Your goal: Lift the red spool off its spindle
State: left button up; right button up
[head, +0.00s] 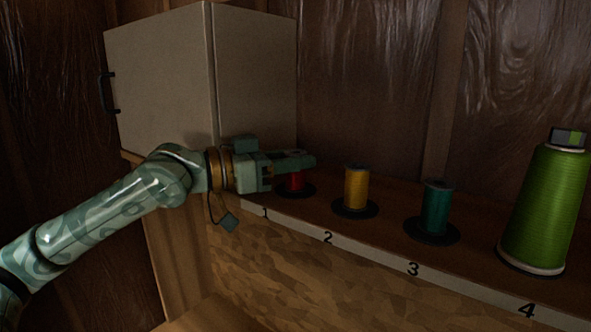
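The red spool (294,182) stands on a dark round base at the shelf spot marked 1. Its upper part is hidden behind my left gripper (300,162). That gripper reaches in from the left, roughly level, with its fingers at the height of the spool's top. I cannot tell whether the fingers touch the spool or how far apart they are. The spindle is hidden. My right gripper is not in view.
A yellow spool (356,188), a dark green spool (435,207) and a large light green cone (546,210) stand to the right along the numbered shelf (380,252). A pale cabinet (160,80) stands behind my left arm, and a wooden wall closes the back.

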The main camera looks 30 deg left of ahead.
pick_arm(q)
jog(key=shift+r, duration=0.25)
notch_tip(320, 180, up, 10)
jog(key=p, duration=0.3)
jog(key=shift+f, duration=0.25)
notch_tip(320, 180, up, 4)
jog(key=p, duration=0.5)
